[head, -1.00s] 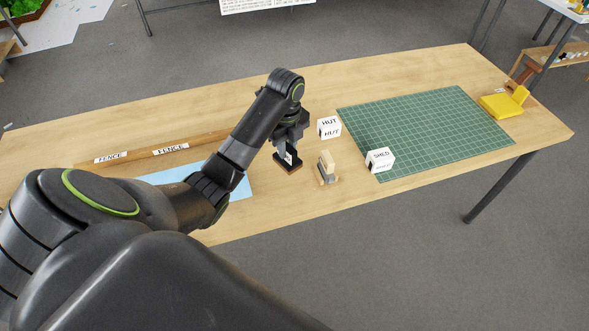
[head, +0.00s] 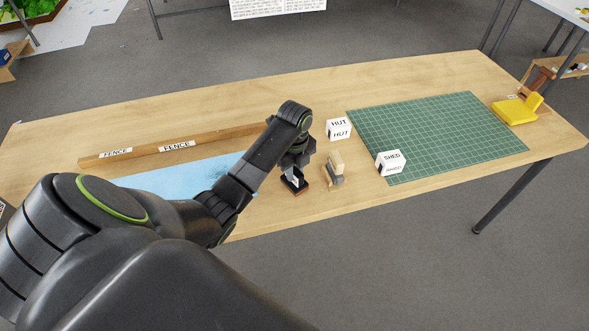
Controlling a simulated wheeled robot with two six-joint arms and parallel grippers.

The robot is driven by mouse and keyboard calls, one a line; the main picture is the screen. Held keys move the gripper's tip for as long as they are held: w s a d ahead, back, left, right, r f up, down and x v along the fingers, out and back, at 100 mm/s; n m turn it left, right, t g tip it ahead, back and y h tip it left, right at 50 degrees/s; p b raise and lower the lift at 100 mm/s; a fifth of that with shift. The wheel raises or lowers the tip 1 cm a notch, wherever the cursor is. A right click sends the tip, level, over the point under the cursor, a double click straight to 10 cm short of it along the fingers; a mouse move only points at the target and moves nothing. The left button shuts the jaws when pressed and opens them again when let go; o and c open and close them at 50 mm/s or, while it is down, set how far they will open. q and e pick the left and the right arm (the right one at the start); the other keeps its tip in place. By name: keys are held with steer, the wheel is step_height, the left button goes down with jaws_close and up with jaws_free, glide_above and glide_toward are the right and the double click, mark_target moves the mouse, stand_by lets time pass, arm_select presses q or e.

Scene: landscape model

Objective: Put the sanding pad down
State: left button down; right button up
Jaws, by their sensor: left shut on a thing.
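My left gripper (head: 296,172) reaches over the middle of the table from the left. It is shut on the sanding pad (head: 294,188), a small dark block with a brownish lower edge. The gripper hides part of the pad. The pad is low at the tabletop, right of the blue sheet and left of a small wooden block piece. I cannot tell whether its underside touches the wood. My right gripper is not in view.
The wooden block piece (head: 334,170) stands close right of the pad. Beyond are the HUT block (head: 339,129), SHED block (head: 390,162), green cutting mat (head: 440,130) and a yellow tool (head: 515,110). The FENCE strip (head: 220,138) lies behind the blue sheet (head: 170,179).

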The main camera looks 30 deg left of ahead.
arm_select(q)
steer(key=c, duration=1.3)
jaws_free()
steer(key=shift+f, duration=0.1)
steer(key=shift+o, duration=0.2)
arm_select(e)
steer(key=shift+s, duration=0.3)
arm_select(q)
step_height(320, 180, up, 4)
steer(key=shift+r+b, duration=0.15)
steer(key=shift+b, duration=0.2)
step_height(320, 180, up, 6)
steer(key=p, duration=0.4)
steer(key=shift+r+p, duration=1)
steer(key=shift+p, duration=0.3)
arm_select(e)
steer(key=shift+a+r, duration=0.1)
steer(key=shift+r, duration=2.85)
arm_select(q)
steer(key=shift+f, duration=0.1)
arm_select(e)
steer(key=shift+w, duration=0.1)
